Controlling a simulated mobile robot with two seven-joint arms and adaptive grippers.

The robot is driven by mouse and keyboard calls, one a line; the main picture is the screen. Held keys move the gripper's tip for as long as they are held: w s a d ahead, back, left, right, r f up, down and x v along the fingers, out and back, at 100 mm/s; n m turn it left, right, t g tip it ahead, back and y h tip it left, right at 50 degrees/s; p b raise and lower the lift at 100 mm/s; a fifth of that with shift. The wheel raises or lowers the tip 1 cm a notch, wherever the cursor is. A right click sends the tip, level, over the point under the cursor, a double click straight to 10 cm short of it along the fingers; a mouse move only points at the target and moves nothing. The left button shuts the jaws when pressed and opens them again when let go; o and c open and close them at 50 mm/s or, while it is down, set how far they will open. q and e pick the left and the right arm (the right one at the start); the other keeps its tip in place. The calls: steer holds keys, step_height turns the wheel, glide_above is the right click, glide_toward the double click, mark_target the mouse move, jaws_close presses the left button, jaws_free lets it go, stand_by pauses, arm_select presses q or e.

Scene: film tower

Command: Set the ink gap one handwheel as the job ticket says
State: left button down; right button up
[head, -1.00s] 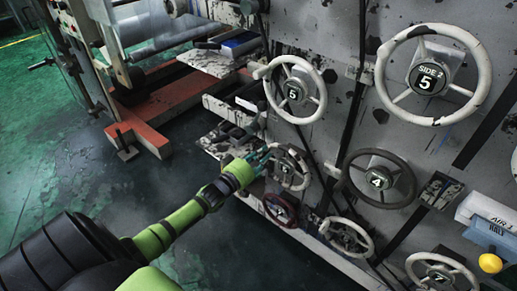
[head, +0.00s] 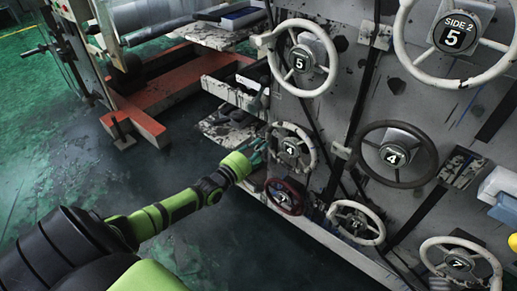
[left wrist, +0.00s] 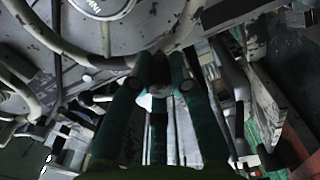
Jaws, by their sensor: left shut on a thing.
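A small pale handwheel (head: 291,148) with a dark hub marked with a white number, seemingly 4, sits low on the grey machine side. My left gripper (head: 258,150) reaches in from the left and is shut on the left part of its rim. In the left wrist view the green fingers (left wrist: 160,78) close at the rim of a pale wheel, whose hub (left wrist: 102,8) carries lettering upside down and cut off by the frame. I cannot make out a name for this wheel. No job ticket is legible. My right gripper is not in view.
Close around are a dark red wheel (head: 284,196) below, a pale wheel (head: 357,222) at lower right, a pale wheel marked 5 (head: 301,61) above and a dark wheel marked 4 (head: 394,154) to the right. Ledges (head: 233,91) stick out at left.

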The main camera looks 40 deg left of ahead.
arm_select(q)
steer(key=shift+d+f+n+b, duration=0.15)
steer(key=shift+f+n+b, duration=0.6)
steer(key=shift+n, duration=0.25)
steer(key=shift+d+f+n+b, duration=0.15)
steer(key=shift+f+n+b, duration=0.6)
steer(key=shift+n, duration=0.25)
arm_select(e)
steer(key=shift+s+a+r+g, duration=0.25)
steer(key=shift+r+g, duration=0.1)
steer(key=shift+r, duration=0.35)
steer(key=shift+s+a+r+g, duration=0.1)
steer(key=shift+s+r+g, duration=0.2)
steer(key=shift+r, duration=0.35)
arm_select(q)
steer(key=shift+s, duration=0.1)
steer(key=c, duration=1.1)
jaws_free()
steer(key=shift+f, duration=0.15)
steer(key=shift+c, duration=0.2)
steer(key=shift+d, duration=0.1)
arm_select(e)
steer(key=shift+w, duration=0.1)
arm_select(q)
steer(key=s+a, duration=0.1)
steer(key=s, duration=1.1)
